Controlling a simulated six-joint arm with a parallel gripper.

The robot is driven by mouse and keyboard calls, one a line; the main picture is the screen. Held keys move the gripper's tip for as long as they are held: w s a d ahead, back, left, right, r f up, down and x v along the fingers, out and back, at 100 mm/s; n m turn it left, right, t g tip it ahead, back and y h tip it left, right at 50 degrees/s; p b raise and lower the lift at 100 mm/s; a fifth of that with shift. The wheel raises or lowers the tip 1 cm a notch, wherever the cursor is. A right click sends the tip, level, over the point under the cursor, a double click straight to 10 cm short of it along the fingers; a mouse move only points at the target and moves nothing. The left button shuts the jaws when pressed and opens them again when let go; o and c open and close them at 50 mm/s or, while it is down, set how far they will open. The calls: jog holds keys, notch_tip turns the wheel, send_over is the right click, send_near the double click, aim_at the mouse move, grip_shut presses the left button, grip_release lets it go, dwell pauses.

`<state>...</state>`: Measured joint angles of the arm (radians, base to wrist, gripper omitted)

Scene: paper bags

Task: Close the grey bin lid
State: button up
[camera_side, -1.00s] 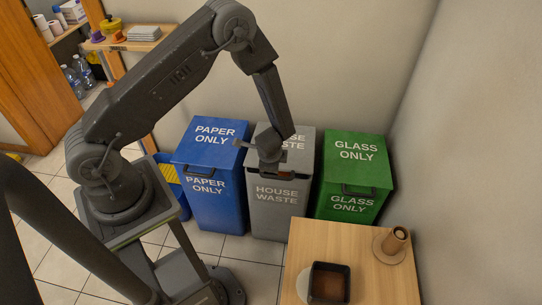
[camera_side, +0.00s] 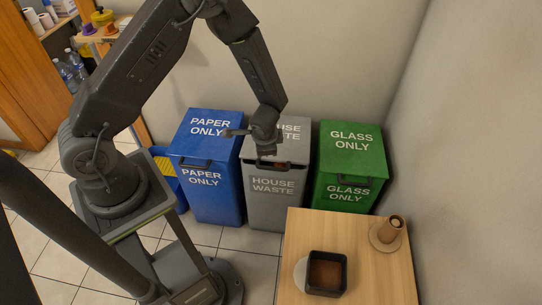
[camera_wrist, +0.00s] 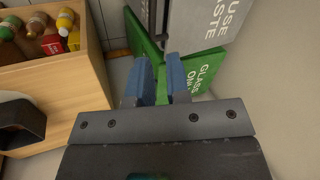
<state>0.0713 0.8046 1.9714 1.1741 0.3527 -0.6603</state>
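The grey bin (camera_side: 272,205), marked HOUSE WASTE, stands between a blue and a green bin. Its grey lid (camera_side: 293,150) lies nearly flat over the top, partly hidden by my gripper. A little brown shows by the dark front handle; I cannot tell whether the lid is fully down. My gripper (camera_side: 262,138) is in front of or just above the lid; contact cannot be told. In the wrist view my gripper (camera_wrist: 159,65) has two blue-padded fingers apart with nothing between them. The grey bin (camera_wrist: 215,18) also shows there at upper right.
The blue paper bin (camera_side: 212,190) is close on the left, the green glass bin (camera_side: 350,165) on the right. A wooden table (camera_side: 370,255) in front holds a dark square box (camera_side: 326,272) and a brown cup (camera_side: 390,229). Walls stand behind and right.

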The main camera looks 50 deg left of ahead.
jog(key=n, duration=0.2)
jog(key=n+g, duration=0.1)
jog(key=n, duration=0.1)
jog(key=w+a+n, duration=0.1)
jog(key=shift+f+n, duration=0.35)
jog(key=shift+n, duration=0.05)
grip_shut()
jog(key=w+f+n+h, duration=0.1)
jog(key=f+n, duration=0.2)
jog(key=f, duration=0.1)
jog(key=w+a+f+n+h, duration=0.1)
jog(key=w+f+n, duration=0.1)
jog(key=f, duration=0.3)
jog(key=w+a+f+n+g, duration=0.1)
jog(key=f+n, duration=0.3)
jog(key=f, duration=0.1)
jog(key=shift+w+h, duration=0.25)
jog(key=shift+h, duration=0.15)
jog(key=shift+s+d+f, duration=0.15)
jog(key=shift+f, duration=1.1)
jog(key=shift+s+d+f, duration=0.15)
jog(key=shift+f, duration=1.1)
